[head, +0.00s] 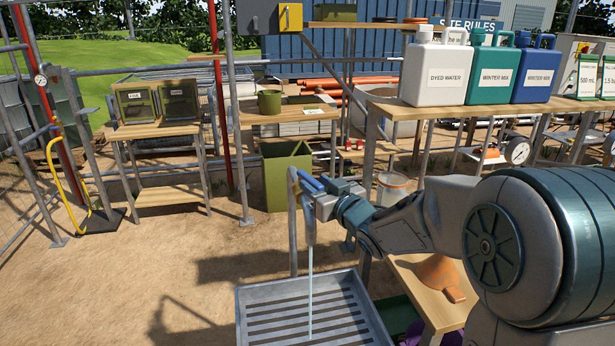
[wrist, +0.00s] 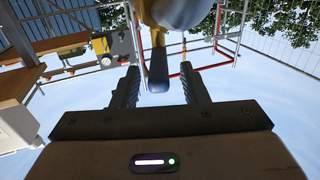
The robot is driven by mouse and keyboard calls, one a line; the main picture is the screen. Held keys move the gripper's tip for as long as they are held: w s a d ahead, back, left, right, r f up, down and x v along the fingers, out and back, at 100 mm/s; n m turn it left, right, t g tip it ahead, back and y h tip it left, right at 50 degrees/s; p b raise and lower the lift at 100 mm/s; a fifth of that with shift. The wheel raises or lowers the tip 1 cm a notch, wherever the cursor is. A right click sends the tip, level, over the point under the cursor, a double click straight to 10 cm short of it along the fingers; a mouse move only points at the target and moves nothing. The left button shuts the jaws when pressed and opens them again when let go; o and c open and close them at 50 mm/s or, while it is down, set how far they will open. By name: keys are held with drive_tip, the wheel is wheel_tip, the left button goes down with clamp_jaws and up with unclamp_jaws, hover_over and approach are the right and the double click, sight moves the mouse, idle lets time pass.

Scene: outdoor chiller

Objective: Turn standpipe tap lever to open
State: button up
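The standpipe (head: 292,235) rises behind the slatted metal tray (head: 240,310) in the head view. A thin pale stream of water (head: 310,290) runs from its spout down to the tray. My gripper (head: 322,195) is at the top of the standpipe, by the blue tap lever (head: 308,182). In the wrist view the dark lever (wrist: 158,72) points down between the two fingers of my gripper (wrist: 160,82), below a rounded metal tap body (wrist: 178,12). The fingers are apart, with a gap on each side of the lever. The lever's pivot is hidden.
A wooden bench (head: 470,107) with a white jug (head: 434,75), a green jug (head: 488,75) and a blue jug (head: 535,75) stands at right. An orange cone-like object (head: 440,275) lies on a low wooden surface. Open sandy ground (head: 150,285) is at left.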

sight(298, 171)
drive_tip(key=shift+x, duration=1.8)
clamp_jaws()
